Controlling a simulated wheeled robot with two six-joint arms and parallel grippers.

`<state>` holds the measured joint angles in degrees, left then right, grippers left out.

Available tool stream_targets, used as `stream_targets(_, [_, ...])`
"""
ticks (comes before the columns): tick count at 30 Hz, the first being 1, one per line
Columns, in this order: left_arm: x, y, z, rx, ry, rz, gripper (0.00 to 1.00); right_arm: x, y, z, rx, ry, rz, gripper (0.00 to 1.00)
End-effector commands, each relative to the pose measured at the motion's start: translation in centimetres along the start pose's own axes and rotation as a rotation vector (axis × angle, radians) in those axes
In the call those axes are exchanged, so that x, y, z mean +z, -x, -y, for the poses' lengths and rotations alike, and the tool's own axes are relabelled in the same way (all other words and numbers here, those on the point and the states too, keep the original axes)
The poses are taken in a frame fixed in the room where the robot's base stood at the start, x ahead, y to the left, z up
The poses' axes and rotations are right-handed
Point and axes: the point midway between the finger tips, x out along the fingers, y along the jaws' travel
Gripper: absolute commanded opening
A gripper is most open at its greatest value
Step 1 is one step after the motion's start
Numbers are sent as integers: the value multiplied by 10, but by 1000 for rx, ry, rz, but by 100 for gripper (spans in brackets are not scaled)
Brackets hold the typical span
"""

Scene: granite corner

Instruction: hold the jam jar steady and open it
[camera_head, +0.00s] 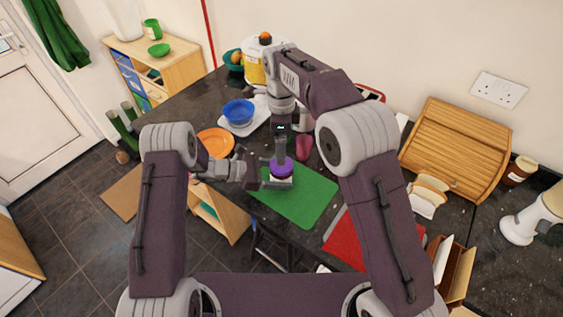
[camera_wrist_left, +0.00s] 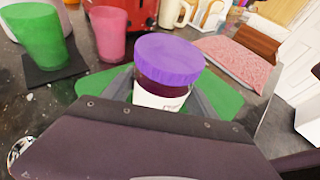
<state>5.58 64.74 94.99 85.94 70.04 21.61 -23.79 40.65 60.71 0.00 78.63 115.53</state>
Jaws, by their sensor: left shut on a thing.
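The jam jar (camera_wrist_left: 160,97) stands upright on a green mat (camera_head: 308,200), with a dark red body, a white label and a wide purple lid (camera_wrist_left: 169,60). The lid also shows in the head view (camera_head: 281,168). My left gripper (camera_head: 270,178) comes in from the left and is shut on the jar below the lid. The lid is on the jar. My right gripper (camera_head: 281,150) points down over the lid in the head view. Its fingers look narrow there, and their opening cannot be made out. The left wrist view does not show it.
A pink cup (camera_wrist_left: 109,32) and a green cup (camera_wrist_left: 38,35) stand behind the jar. A blue bowl (camera_head: 238,111) and an orange plate (camera_head: 215,142) lie to the left. A red cloth (camera_head: 343,240), bread slices (camera_head: 428,195) and a wooden bread box (camera_head: 457,145) are to the right.

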Motion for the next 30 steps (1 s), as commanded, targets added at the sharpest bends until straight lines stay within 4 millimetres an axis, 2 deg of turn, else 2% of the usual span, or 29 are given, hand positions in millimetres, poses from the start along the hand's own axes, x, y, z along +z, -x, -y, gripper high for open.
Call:
stream_targets(6, [1,0,0,1,-1,1,0,0,0,0,0,-441,1,83])
stream_targets(10, [1,0,0,0,-1,1,0,0,0,0,0,-577,1,83])
stream_targets(16, [1,0,0,0,-1,1,0,0,-6,0,2,-602,0,83])
stream_targets(25, [1,0,0,0,-1,2,0,-1,-60,-1,3,-599,-1,83])
stream_targets(30, [1,0,0,0,-1,2,0,0,-77,0,1,-599,1,83])
